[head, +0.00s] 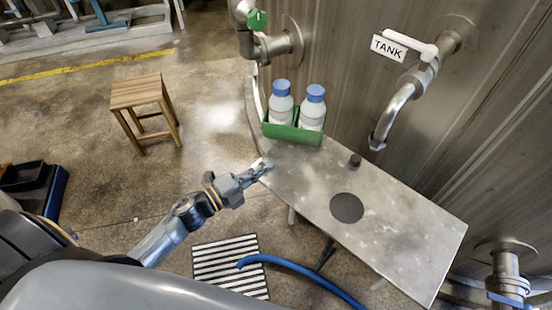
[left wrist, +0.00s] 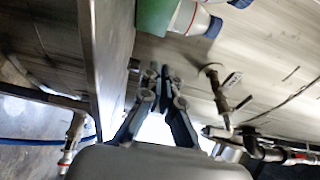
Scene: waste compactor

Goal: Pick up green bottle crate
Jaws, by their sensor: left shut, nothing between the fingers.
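The green bottle crate (head: 293,134) stands on the metal table at its far left end, against the tank wall. Two white bottles with blue caps (head: 281,100) (head: 313,105) stand upright in it. My left gripper (head: 266,165) is shut and empty at the table's left edge, in front of the crate and apart from it. In the left wrist view the shut fingers (left wrist: 160,72) show in the middle, with the green crate (left wrist: 155,15) and a bottle (left wrist: 195,18) above them at the top edge. My right gripper is not in view.
A curved tap pipe (head: 394,112) hangs over the table by the TANK sign (head: 388,48). A wooden stool (head: 140,92) and blue hose (head: 300,268) are on the floor.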

